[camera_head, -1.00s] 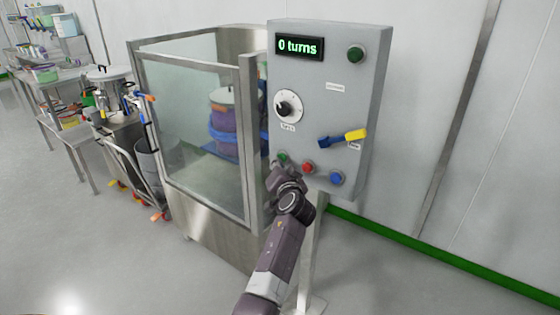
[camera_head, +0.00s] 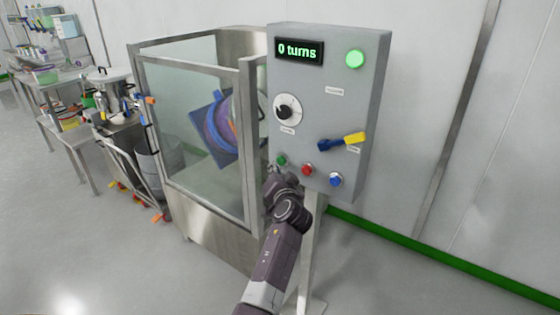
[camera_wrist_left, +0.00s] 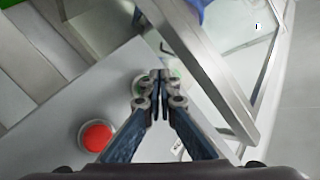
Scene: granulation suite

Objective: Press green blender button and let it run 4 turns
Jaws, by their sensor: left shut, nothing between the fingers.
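The grey control panel (camera_head: 325,110) stands on a post, and its display (camera_head: 299,49) reads "0 turns". The green button (camera_head: 281,160) is at the lower left of the panel, left of the red button (camera_head: 307,170) and the blue button (camera_head: 336,180). My left gripper (camera_head: 270,179) is shut and empty, just below the green button. In the left wrist view its closed tips (camera_wrist_left: 158,76) partly hide the green button; I cannot tell whether they touch it. The green lamp (camera_head: 355,58) is lit. The blender drum (camera_head: 221,130) is tilted behind the guard. My right gripper is not in view.
The guard's metal frame (camera_head: 247,140) stands close to the left of the panel and my gripper. Carts and benches (camera_head: 70,135) stand at the left. The floor in front is clear.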

